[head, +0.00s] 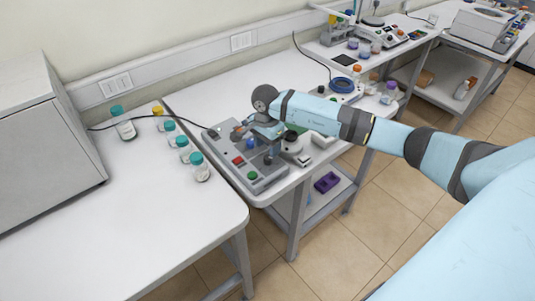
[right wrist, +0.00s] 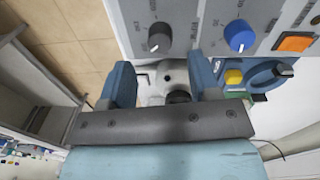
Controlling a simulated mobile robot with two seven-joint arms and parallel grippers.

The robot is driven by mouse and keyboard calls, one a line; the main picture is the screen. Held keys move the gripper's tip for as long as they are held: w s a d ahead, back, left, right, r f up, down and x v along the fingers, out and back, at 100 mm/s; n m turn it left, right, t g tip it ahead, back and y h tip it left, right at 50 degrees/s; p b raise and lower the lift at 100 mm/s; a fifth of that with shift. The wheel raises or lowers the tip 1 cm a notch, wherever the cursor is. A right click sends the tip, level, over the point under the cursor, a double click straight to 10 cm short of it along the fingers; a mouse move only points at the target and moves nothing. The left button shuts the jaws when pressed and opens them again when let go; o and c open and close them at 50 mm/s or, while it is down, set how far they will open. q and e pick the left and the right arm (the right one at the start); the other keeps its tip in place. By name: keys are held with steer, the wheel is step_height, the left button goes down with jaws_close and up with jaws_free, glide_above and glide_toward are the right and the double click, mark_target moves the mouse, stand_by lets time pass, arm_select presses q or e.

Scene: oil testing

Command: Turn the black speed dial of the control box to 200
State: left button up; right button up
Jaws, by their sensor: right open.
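The control box (head: 270,179) is a grey panel near the left end of the middle table in the head view. It has red and green buttons and a blue dial (right wrist: 239,37). The right wrist view shows its panel close up, with the dark speed dial (right wrist: 160,37) left of the blue dial. My right gripper (right wrist: 161,70) is open and empty. Its two blue fingers are spread to either side of the dark dial's line, with the dial just past the tips; I see no contact. In the head view my right wrist hides part of the box. My left gripper is not in view.
Several teal-capped bottles (head: 184,149) stand on the left table, beside a large grey-white machine (head: 45,130). A white device (head: 292,146) with a dark top stands just right of the box.

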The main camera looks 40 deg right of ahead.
mark_target(268, 157)
steer(key=shift+s+f+p, duration=0.1)
steer(key=shift+f+p, duration=0.3)
steer(key=shift+f, duration=2.2)
steer(key=c, duration=0.9)
